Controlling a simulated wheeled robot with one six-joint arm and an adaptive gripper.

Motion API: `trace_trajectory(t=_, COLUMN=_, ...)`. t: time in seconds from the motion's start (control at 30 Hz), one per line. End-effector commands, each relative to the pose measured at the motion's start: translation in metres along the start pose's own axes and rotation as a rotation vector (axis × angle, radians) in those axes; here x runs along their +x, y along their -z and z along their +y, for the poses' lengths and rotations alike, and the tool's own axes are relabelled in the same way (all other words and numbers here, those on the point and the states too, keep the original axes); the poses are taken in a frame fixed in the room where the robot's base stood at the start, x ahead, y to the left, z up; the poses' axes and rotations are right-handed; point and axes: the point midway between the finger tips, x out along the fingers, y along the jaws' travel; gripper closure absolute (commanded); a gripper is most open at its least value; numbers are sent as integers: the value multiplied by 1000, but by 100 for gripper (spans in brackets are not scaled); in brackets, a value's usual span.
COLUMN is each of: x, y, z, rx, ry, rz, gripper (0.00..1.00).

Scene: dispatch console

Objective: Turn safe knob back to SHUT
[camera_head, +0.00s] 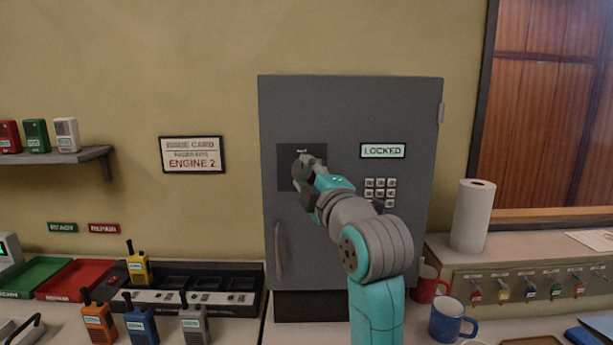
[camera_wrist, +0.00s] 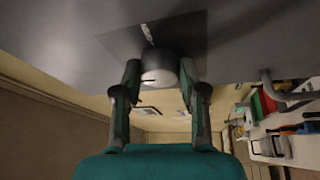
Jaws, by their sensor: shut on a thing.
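The grey safe (camera_head: 350,110) stands against the wall with its door closed. A dark square plate (camera_head: 284,152) on its door carries the round knob, and a lit sign (camera_head: 383,151) reads LOCKED. In the wrist view the grey knob (camera_wrist: 160,68) sits between the two fingers of my gripper (camera_wrist: 160,76), which is shut on it. A light mark (camera_wrist: 148,34) shows on the plate beyond the knob; its text is too small to read. In the head view my gripper (camera_head: 303,172) is at the plate and covers most of the knob.
A keypad (camera_head: 380,189) is right of my wrist, and a vertical door handle (camera_head: 279,250) is at lower left. Radios, a charger rack (camera_head: 190,297) and trays stand on the left counter. Red and blue mugs (camera_head: 447,320) stand near my arm at right, below a paper towel roll (camera_head: 472,215).

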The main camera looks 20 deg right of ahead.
Motion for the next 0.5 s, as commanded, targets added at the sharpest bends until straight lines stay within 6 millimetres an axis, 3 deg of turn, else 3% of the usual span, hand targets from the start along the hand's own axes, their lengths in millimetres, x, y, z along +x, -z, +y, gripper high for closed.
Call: trace_trajectory(t=0.5, x=0, y=0, z=0, rx=-69, ry=32, rz=4, gripper=93)
